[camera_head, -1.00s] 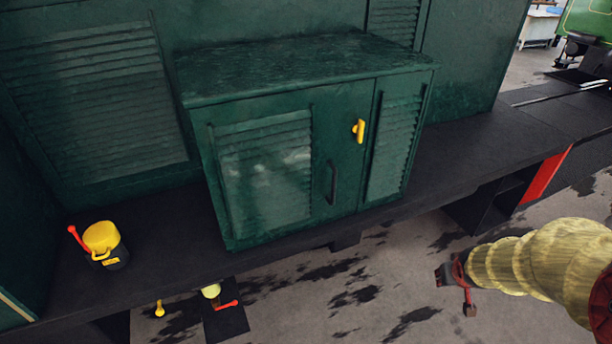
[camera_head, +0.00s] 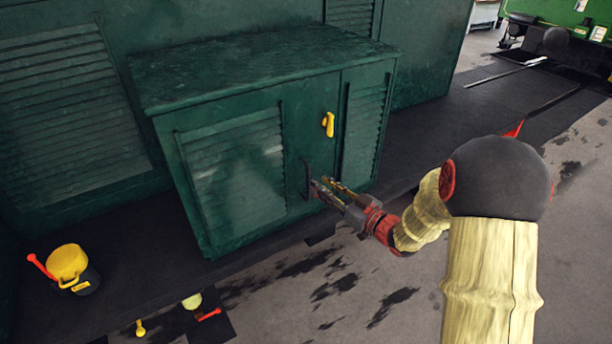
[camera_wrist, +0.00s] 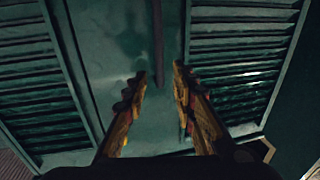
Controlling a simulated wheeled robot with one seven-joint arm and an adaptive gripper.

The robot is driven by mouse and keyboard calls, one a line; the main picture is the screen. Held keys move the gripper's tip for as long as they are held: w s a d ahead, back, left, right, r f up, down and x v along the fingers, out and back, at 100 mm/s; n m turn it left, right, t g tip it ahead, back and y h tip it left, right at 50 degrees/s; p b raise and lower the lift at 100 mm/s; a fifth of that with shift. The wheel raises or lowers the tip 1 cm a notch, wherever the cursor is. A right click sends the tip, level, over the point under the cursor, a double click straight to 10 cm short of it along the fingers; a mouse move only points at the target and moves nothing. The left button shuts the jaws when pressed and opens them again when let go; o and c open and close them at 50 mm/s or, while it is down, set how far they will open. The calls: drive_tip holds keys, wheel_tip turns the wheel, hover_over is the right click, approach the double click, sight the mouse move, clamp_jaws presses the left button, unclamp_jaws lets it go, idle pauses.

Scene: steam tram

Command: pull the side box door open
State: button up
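The green side box (camera_head: 262,70) stands on the dark running board against the green wall. Its louvred door (camera_head: 240,165) is shut and carries a dark vertical bar handle (camera_head: 307,178) near its right edge. A yellow latch (camera_head: 328,124) sits higher up, to the right of the handle. My gripper (camera_head: 322,187) is at the lower end of the handle, with its fingers apart. In the wrist view, the handle (camera_wrist: 158,45) shows as a dark bar ahead of the gap between my open fingertips (camera_wrist: 159,85). I cannot tell whether the fingers touch it.
A yellow and black can (camera_head: 72,268) with a red handle stands on the running board (camera_head: 150,270) at left. Small yellow and red items (camera_head: 195,302) lie below the board. The stained floor (camera_head: 340,290) in front is mostly clear.

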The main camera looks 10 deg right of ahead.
drive_tip(key=x, duration=0.7)
drive_tip(key=shift+f+b, duration=0.1)
drive_tip(key=shift+b, duration=0.2)
drive_tip(key=shift+c, duration=0.7)
clamp_jaws()
